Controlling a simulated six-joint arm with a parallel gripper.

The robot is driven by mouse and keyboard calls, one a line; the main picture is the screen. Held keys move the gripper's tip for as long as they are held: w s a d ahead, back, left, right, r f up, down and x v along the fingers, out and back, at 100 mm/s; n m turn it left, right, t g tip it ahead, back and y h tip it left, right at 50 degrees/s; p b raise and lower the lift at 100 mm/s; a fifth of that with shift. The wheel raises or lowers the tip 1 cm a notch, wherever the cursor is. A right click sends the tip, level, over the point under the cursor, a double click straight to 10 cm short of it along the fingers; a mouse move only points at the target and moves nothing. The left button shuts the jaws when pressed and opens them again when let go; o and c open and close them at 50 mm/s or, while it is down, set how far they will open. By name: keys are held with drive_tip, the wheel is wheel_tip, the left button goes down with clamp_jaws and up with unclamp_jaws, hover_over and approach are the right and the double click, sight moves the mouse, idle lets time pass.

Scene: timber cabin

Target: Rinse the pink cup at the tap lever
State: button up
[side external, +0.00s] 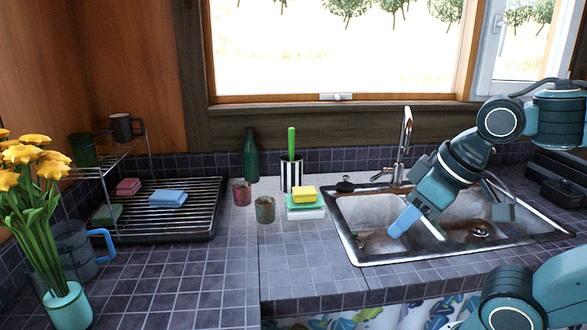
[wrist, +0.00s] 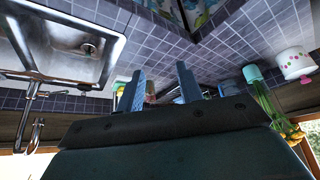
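The pink cup (side external: 242,194) stands upright on the tiled counter, left of the sink, beside a mottled green-and-pink cup (side external: 265,209). My gripper (side external: 403,222) hangs over the left basin of the sink (side external: 349,248), well right of the cups. In the wrist view its two blue fingers (wrist: 161,80) are wide apart with nothing held. A small pinkish shape (wrist: 150,99) shows far off between them; I cannot tell which cup it is. The tap (wrist: 33,105) shows at left there.
A drying rack (side external: 208,208) and yellow flowers (side external: 22,152) are at left. The front counter is clear.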

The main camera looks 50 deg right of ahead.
drive_tip(key=shift+c, duration=0.2)
drive_tip(key=w+d+f+m+t+h, duration=0.1)
drive_tip(key=w+d+f+m+t, duration=0.2)
drive_tip(key=w+d+m, duration=0.55)
drive_tip(key=w+d+f+m+t+h, duration=0.1)
drive_tip(key=w+d+f+m+t, duration=0.15)
drive_tip(key=w+d, duration=0.65)
drive_tip(key=m+h, duration=0.9)
drive_tip(key=m, duration=0.6)
approach(377, 178)
drive_tip(key=shift+s+a+r, duration=0.1)
drive_tip(key=shift+s+a, duration=0.2)
drive_tip(key=shift+a, duration=0.15)
drive_tip(key=shift+w+d, duration=0.1)
drive_tip(key=shift+x, duration=6.65)
